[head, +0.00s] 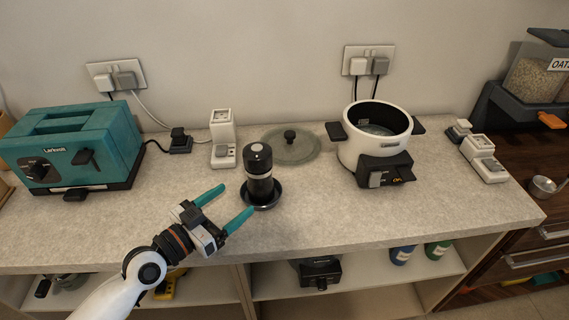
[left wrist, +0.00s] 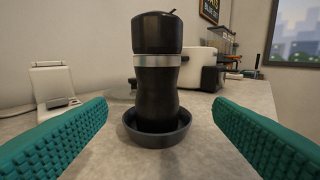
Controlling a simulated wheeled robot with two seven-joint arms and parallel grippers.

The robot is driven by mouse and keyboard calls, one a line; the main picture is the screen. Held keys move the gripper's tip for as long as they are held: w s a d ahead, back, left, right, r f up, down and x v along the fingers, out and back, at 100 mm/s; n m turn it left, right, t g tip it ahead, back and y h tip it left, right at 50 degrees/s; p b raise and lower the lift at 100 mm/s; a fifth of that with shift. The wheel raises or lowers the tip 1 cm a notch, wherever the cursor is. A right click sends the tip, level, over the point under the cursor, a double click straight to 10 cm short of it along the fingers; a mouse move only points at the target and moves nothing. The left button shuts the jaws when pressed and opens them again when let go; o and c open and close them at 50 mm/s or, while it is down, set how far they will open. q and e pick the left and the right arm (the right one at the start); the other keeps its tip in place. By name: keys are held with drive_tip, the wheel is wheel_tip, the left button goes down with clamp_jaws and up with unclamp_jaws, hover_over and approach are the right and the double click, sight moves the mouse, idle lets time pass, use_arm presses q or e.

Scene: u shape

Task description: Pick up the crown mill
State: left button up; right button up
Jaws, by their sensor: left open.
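The crown mill (head: 259,172) is a black mill with a silver band, standing upright in a small dark round dish (head: 274,199) on the counter. In the left wrist view the mill (left wrist: 156,90) stands in the middle, and the dish (left wrist: 157,138) surrounds its base. My left gripper (head: 232,204) is open, with teal fingers pointing toward the mill from the lower left. In the left wrist view its fingers (left wrist: 160,138) are spread to either side of the mill, nearer the camera and apart from it. My right gripper does not show.
A teal toaster (head: 85,142) stands at the left. White devices (head: 222,133) stand behind the mill, next to a glass lid (head: 291,148). A white cooker (head: 374,140) is to the right. The counter (head: 330,220) is clear right of the dish. Open shelves (head: 375,268) lie below.

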sight(251, 183)
use_arm(q)
drive_tip(key=shift+w+d+r, duration=0.2)
drive_tip(key=shift+w+d, duration=0.15)
drive_tip(key=shift+w, duration=0.15)
drive_tip(key=shift+w+d+r+p, duration=0.2)
drive_tip(key=shift+w+d+p, duration=0.05)
drive_tip(key=shift+p, duration=0.1)
drive_tip(key=p+x, duration=0.1)
drive_tip(key=x, duration=0.3)
drive_tip(key=shift+w+d, duration=0.25)
drive_tip(key=shift+d, duration=0.05)
drive_tip(key=p+x, duration=0.1)
drive_tip(key=x, duration=0.3)
drive_tip(key=shift+w, duration=0.1)
drive_tip(key=shift+w+d, duration=0.3)
drive_tip(key=shift+d, duration=0.1)
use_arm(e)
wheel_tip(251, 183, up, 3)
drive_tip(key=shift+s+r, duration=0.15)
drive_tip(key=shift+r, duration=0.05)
use_arm(q)
drive_tip(key=shift+c, duration=0.3)
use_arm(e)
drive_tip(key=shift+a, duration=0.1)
